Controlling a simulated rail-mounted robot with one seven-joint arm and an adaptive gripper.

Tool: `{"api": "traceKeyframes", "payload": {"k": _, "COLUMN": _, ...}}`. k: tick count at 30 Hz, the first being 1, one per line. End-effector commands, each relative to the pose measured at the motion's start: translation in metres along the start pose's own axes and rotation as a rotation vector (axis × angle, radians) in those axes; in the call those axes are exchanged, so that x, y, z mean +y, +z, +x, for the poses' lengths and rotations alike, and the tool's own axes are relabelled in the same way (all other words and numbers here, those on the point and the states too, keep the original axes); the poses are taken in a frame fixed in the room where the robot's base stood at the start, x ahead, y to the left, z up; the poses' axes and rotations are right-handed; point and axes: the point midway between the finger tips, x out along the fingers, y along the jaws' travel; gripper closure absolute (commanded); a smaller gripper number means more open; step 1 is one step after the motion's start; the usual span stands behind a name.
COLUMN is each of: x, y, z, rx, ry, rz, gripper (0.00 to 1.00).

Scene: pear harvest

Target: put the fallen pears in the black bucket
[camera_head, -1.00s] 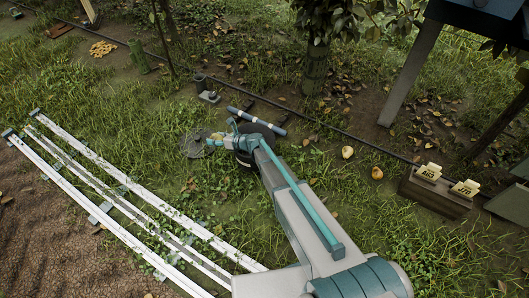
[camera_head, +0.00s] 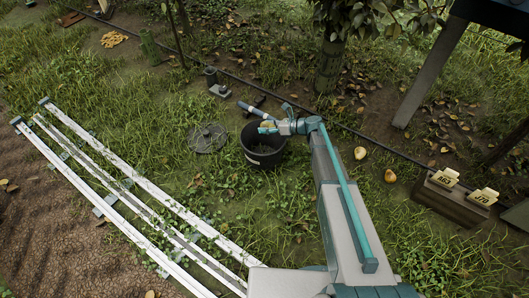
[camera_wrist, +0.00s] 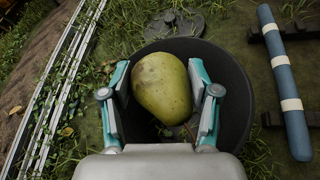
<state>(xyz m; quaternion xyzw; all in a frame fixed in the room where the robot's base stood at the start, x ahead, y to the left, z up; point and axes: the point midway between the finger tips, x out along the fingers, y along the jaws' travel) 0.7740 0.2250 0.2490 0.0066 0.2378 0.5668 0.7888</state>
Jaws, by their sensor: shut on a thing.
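My gripper (camera_head: 267,127) is shut on a yellow-green pear (camera_wrist: 162,88), which sits between its two teal fingers in the wrist view. The black bucket (camera_head: 262,158) stands on the grass, and the pear is above its opening. The bucket's dark rim also shows around the pear in the wrist view (camera_wrist: 240,92). Two more pears lie on the ground to the right of my arm, one pale yellow (camera_head: 360,153) and one more orange (camera_head: 390,176).
A round dark lid (camera_head: 207,138) lies left of the bucket. A blue and white tube (camera_wrist: 284,85) lies beside it. White rails (camera_head: 130,190) run along the left. A black hose crosses behind, near a tree trunk (camera_head: 330,65). A box with yellow cards (camera_head: 455,196) stands at right.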

Motion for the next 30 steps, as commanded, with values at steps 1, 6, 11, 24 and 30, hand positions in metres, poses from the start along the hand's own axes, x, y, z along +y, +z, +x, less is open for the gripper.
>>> {"api": "traceKeyframes", "payload": {"k": 1, "x": -0.003, "y": -0.010, "z": 0.004, "rx": -0.001, "ry": 0.000, "rz": 0.000, "gripper": 0.78}}
{"api": "traceKeyframes", "payload": {"k": 6, "x": -0.009, "y": -0.026, "z": 0.011, "rx": -0.001, "ry": -0.001, "rz": 0.000, "gripper": 0.78}}
{"api": "traceKeyframes", "payload": {"k": 11, "x": -0.012, "y": -0.036, "z": 0.015, "rx": -0.001, "ry": -0.001, "rz": 0.000, "gripper": 0.78}}
{"api": "traceKeyframes", "payload": {"k": 24, "x": -0.012, "y": -0.037, "z": 0.015, "rx": -0.001, "ry": -0.001, "rz": 0.000, "gripper": 0.29}}
{"api": "traceKeyframes", "payload": {"k": 30, "x": -0.012, "y": -0.037, "z": 0.015, "rx": -0.001, "ry": -0.001, "rz": 0.000, "gripper": 0.10}}
